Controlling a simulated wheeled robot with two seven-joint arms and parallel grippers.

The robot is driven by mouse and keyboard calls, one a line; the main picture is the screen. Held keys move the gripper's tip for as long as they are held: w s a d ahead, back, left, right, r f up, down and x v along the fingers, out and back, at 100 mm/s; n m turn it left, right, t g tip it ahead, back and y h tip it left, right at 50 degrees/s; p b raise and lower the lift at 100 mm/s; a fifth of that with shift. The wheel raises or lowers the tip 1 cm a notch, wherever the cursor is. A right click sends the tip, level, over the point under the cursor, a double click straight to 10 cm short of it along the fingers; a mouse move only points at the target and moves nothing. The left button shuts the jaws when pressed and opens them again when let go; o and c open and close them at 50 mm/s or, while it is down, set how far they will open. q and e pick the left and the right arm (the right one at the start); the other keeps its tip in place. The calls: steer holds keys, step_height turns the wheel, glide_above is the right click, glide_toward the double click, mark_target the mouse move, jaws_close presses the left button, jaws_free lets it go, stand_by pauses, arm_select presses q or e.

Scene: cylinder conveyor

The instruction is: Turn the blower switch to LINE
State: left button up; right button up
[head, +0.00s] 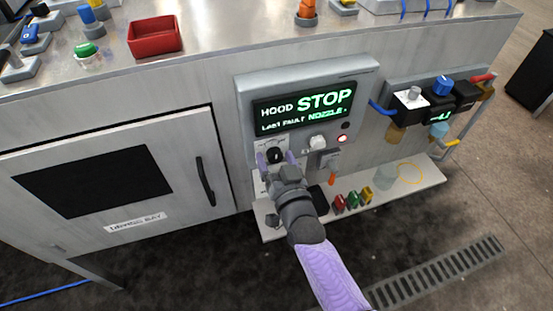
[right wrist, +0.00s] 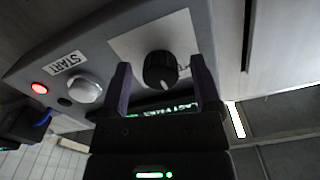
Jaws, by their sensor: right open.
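The blower switch is a black rotary knob (head: 275,155) on a white plate at the lower left of the grey control panel (head: 245,98). In the right wrist view the knob (right wrist: 160,70) has a pale pointer mark; its plate lettering is mostly hidden. My right gripper (head: 276,159) is open in front of the panel. In the right wrist view its two purple fingers (right wrist: 162,86) stand on either side of the knob, with a visible gap at each side. I cannot tell how deep the fingertips reach. My left gripper is not in view.
The panel display (head: 303,108) reads HOOD STOP, with a last-fault line naming NOZZLE. A white START button (right wrist: 85,88) and a lit red lamp (right wrist: 39,88) sit beside the knob. Below, a shelf (head: 412,185) holds small coloured items. A cabinet door handle (head: 205,181) projects at left.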

steer(key=shift+s, duration=0.15)
steer(key=p+v, duration=0.4)
steer(key=v, duration=0.5)
steer(key=shift+s+d, duration=0.15)
steer(key=shift+s, duration=0.15)
